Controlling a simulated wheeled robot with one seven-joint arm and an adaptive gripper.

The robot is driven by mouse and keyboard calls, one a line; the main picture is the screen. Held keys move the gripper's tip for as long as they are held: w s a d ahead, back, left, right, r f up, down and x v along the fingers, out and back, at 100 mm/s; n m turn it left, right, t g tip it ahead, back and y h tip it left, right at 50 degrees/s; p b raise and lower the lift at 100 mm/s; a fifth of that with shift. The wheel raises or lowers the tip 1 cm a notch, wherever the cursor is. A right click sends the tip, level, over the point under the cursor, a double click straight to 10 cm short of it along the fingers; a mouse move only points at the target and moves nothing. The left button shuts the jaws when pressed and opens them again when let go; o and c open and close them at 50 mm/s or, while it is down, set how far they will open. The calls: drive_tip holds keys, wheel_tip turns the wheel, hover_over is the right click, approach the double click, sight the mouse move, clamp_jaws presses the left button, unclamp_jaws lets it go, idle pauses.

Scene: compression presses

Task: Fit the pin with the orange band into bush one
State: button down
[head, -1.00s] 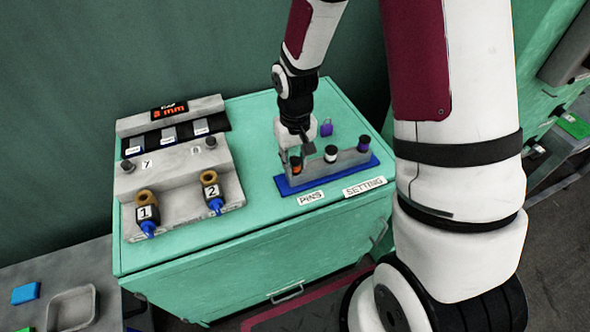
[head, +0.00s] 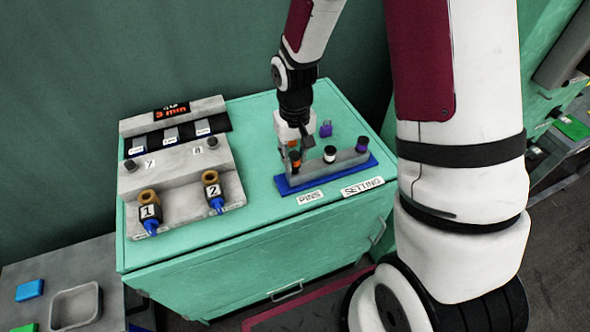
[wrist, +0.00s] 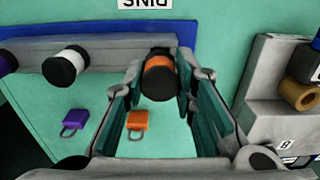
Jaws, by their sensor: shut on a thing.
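The pin with the orange band (head: 295,166) has a black top and stands at the left end of the pin rack (head: 330,168). It also shows in the wrist view (wrist: 160,76), between my fingers. My gripper (head: 292,150) is shut on this pin; its fingers lie on either side of it. The pin's lower end is hidden. Bush one (head: 149,203) is a brown ring on a dark holder marked 1, with a blue tip, at the front left of the grey fixture (head: 180,222).
Bush two (head: 211,184) stands right of bush one. White-banded (head: 330,154) and purple-banded (head: 362,144) pins stand in the rack. Behind it are a purple padlock (head: 325,129) and an orange padlock (wrist: 137,121). Green bench top (head: 258,190) lies clear between fixture and rack.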

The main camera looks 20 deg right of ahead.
sight(294, 155)
drive_tip(key=shift+r+p, duration=0.75)
drive_tip(key=shift+r, duration=0.6)
idle(0.3)
drive_tip(key=shift+r+p, duration=0.9)
drive_tip(key=shift+r, duration=1)
